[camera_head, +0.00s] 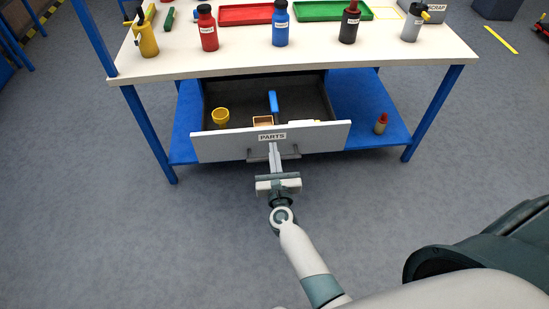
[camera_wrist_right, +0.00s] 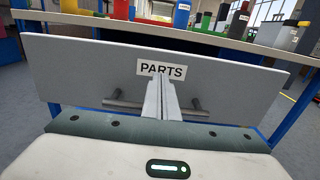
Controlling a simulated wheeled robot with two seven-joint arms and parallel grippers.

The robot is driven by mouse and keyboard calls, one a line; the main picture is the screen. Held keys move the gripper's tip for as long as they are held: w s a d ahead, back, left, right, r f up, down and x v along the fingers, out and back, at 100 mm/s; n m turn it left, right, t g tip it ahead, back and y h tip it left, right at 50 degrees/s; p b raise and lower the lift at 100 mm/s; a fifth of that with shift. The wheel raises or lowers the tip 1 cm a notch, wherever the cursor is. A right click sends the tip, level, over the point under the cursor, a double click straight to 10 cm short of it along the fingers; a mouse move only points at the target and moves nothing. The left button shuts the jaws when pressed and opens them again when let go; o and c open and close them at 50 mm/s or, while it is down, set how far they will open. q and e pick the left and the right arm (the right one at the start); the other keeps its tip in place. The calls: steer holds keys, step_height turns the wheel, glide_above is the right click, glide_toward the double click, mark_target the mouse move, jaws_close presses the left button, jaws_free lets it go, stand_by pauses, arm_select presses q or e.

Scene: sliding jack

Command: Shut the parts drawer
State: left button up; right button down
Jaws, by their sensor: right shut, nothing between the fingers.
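The parts drawer (camera_head: 330,136) hangs open under the workbench, its grey front labelled PARTS and pulled out past the bench's front edge. Inside it lie a yellow cup (camera_head: 220,116), a blue item (camera_head: 273,101) and a small tan box (camera_head: 262,121). My right gripper (camera_head: 274,150) is shut and empty at the middle of the drawer front, just below the label. In the right wrist view its closed fingers (camera_wrist_right: 161,98) point at the drawer front (camera_wrist_right: 90,75) and cover the middle of the bar handle (camera_wrist_right: 122,104). I cannot tell whether the fingertips touch. My left gripper is not in view.
The white workbench top (camera_head: 300,62) holds several bottles, a red tray (camera_head: 245,14) and a green tray (camera_head: 333,10). A blue lower shelf (camera_head: 360,110) carries a small red-capped bottle (camera_head: 381,124) right of the drawer. The floor in front (camera_head: 130,240) is clear.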

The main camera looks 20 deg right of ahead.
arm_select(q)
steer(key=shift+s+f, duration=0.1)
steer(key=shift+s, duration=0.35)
arm_select(e)
steer(key=shift+x, duration=1.1)
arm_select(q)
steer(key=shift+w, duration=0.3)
arm_select(e)
steer(key=shift+w, duration=0.1)
